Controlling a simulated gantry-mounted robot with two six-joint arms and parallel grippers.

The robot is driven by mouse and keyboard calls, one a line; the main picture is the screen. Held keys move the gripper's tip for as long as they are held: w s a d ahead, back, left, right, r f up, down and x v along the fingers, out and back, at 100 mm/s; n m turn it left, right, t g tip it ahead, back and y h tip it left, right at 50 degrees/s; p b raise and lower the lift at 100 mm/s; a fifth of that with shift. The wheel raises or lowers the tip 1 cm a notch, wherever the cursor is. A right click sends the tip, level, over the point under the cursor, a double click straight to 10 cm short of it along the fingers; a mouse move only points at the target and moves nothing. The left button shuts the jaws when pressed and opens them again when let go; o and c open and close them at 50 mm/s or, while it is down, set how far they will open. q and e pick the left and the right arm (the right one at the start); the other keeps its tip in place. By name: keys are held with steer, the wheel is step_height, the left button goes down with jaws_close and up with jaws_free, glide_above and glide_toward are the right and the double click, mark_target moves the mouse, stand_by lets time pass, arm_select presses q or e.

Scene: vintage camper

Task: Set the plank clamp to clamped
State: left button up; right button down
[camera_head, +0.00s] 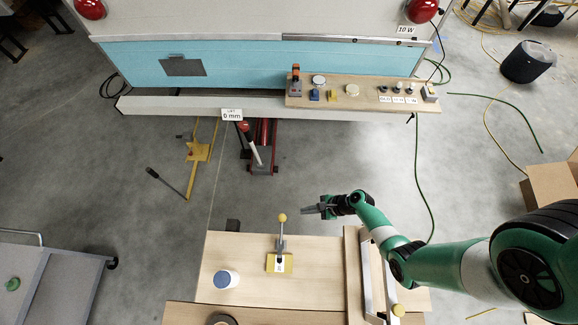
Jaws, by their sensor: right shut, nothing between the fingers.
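A lever (281,238) with a yellow ball knob (282,217) stands up from a yellow base plate (287,262) on the wooden bench; it looks like a clamp, but its exact state cannot be told. A dark device with an orange top (295,86) stands at the left end of the wooden plank (345,101) along the camper; I cannot tell which of the two is the plank clamp. My right gripper (310,209) is shut and empty, just right of the yellow knob and pointing left, apart from it in the picture. My left gripper is out of view.
A red jack (263,155) and yellow stand (200,152) are on the floor. A grey cart (60,285) stands at left.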

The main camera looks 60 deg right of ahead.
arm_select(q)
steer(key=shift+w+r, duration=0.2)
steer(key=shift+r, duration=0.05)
arm_select(e)
steer(key=shift+s+a+f+m, duration=0.2)
steer(key=shift+s+a+m, duration=0.4)
steer(key=shift+s, duration=0.25)
arm_select(q)
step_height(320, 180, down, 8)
steer(key=b, duration=0.8)
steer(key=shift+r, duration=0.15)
arm_select(e)
steer(key=x, duration=1)
steer(key=shift+r, duration=0.1)
